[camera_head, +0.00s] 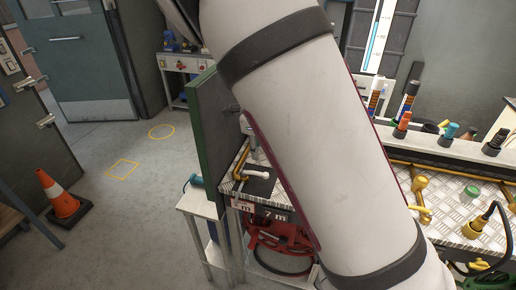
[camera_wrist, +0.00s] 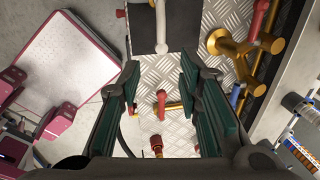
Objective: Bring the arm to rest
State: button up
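My arm crosses the middle of the head view as a thick white link (camera_head: 315,140) with dark bands, slanting from the upper left to the lower right. It hides much of the workbench. My gripper is outside the head view. In the wrist view my gripper (camera_wrist: 160,84) is open, with its green-padded fingers apart and nothing between them. It faces the diamond-plate bench top (camera_wrist: 180,140). A small red-handled part (camera_wrist: 162,103) shows in the gap between the fingers, and a red and brass fitting (camera_wrist: 156,146) shows nearer the palm.
Brass pipework (camera_wrist: 232,45) stands on the bench right of the gripper. A white, red-edged board (camera_wrist: 60,55) lies to its left. In the head view, a green panel (camera_head: 207,135) edges the bench and a red hose reel (camera_head: 272,232) sits below. Open floor (camera_head: 140,220) lies left, with a cone (camera_head: 63,198).

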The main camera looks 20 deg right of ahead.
jog(key=s+r+n+t, duration=0.1)
jog(key=s+r+n, duration=0.5)
jog(key=s+n, duration=0.2)
jog(key=s+r+n+t+y, duration=0.1)
jog(key=s+r+n, duration=0.6)
jog(key=s+n, duration=0.2)
jog(key=s+r+n+t, duration=0.1)
jog(key=s+r+n, duration=0.5)
jog(key=s, duration=0.6)
jog(key=shift+a+r+n+t, duration=0.15)
jog(key=shift+r+n+t, duration=0.2)
jog(key=shift+n, duration=0.85)
jog(key=shift+f, duration=0.1)
